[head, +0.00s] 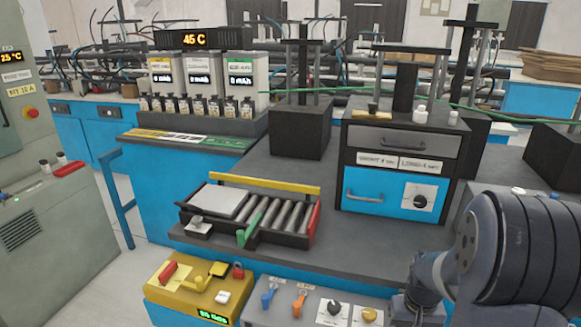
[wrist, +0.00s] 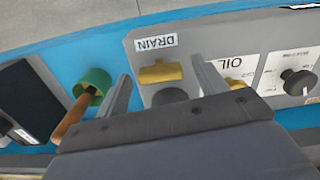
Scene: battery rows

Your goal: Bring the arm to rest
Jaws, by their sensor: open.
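My gripper (wrist: 161,68) shows in the wrist view with its two grey fingers apart and nothing held between them. A grey panel with a DRAIN label (wrist: 157,42) and a yellow handle (wrist: 160,73) lies beyond the fingers, the handle showing in the gap between them. I cannot tell whether the fingers touch anything. In the head view my arm is folded at the lower right, and the gripper itself is not clearly visible there.
In the wrist view a green ring (wrist: 95,80) with an orange-brown handle (wrist: 73,117) is left of the fingers, and a black knob (wrist: 299,83) is right. In the head view a roller tray (head: 313,228) and a drawer cabinet (head: 375,190) stand on the grey bench.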

